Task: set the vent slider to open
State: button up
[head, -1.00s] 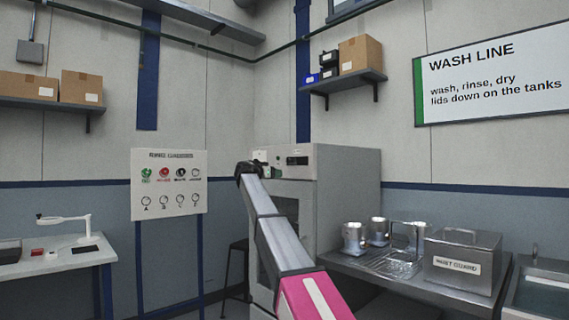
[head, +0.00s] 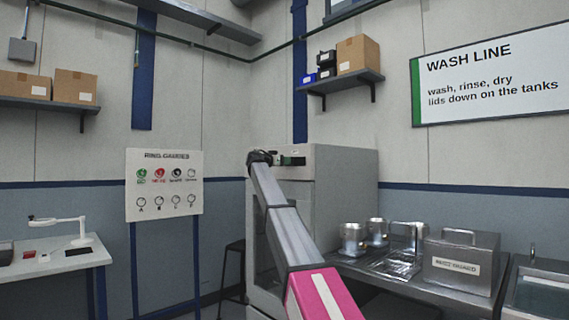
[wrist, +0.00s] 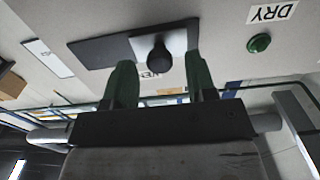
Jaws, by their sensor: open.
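A small label below the knob is partly hidden and unreadable. My gripper (wrist: 159,68) is open, its two green fingers on either side of the knob in the picture, with a gap to each. I cannot tell how deep they reach. In the head view, my gripper (head: 285,159) is at the upper front of the grey cabinet (head: 345,190); it hides the slider there.
A green round button (wrist: 259,43) lies beside an upside-down DRY label (wrist: 271,12) in the wrist view. In the head view, a ring gauge board (head: 163,185) stands left of the cabinet. A bench with metal cups (head: 353,238) and a lidded steel box (head: 460,262) is right.

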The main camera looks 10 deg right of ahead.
aim_at(301, 161)
jog(key=shift+w+d, duration=0.4)
jog(key=shift+d, duration=0.15)
grip_shut()
jog(key=shift+s+d+f, duration=0.1)
jog(key=shift+s+d, duration=0.6)
jog(key=shift+s, duration=0.25)
jog(key=shift+s+d+r, duration=0.1)
jog(key=shift+s+d, duration=0.55)
jog(key=shift+s, duration=0.35)
jog(key=shift+s+d+f, duration=0.1)
jog(key=shift+s+d, duration=0.6)
jog(key=shift+s, duration=0.25)
grip_release()
jog(key=v, duration=1)
jog(key=shift+s+a, duration=0.25)
